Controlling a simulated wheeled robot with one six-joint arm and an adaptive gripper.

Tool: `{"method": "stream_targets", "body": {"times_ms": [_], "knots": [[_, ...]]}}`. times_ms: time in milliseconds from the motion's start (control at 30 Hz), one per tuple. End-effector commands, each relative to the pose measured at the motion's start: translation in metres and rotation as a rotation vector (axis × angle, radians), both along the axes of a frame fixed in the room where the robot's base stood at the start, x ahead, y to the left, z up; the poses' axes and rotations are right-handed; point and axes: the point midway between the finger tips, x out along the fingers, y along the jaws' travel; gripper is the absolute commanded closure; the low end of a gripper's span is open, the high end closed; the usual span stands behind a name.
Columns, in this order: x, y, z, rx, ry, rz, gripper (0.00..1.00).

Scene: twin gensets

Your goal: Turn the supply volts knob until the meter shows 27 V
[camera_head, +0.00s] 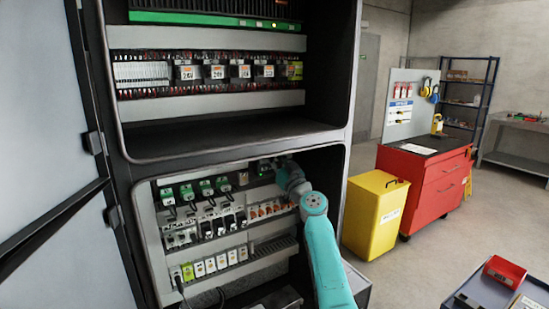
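My teal arm reaches into the lower bay of the open cabinet. My gripper (278,165) is at its far end, by the upper right part of the panel, next to a small dark unit with a green spot (263,168). The fingers are too small and too hidden by the wrist to show whether they are open, shut or touching anything. I cannot make out the supply volts knob; the wrist may cover it. A red box with a dark face (505,271) sits on the cart at lower right; it may be the meter, but no reading is legible.
The lower bay holds rows of breakers and relays (220,223) close left of my arm. An open cabinet door (50,150) stands at left. A yellow bin (375,215) and a red tool cabinet (425,185) stand at right. Floor between them and the cart is clear.

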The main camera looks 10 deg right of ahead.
Motion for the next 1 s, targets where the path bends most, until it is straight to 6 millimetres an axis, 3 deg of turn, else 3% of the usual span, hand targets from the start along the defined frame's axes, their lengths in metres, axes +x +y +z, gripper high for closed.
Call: {"method": "stream_targets", "body": {"times_ms": [467, 1000], "knots": [[-0.0004, 0.0009, 0.0006, 0.046, 0.014, 0.0, 1.0], [-0.0012, 0.0033, 0.0014, 0.292, 0.093, -0.001, 1.0]]}}
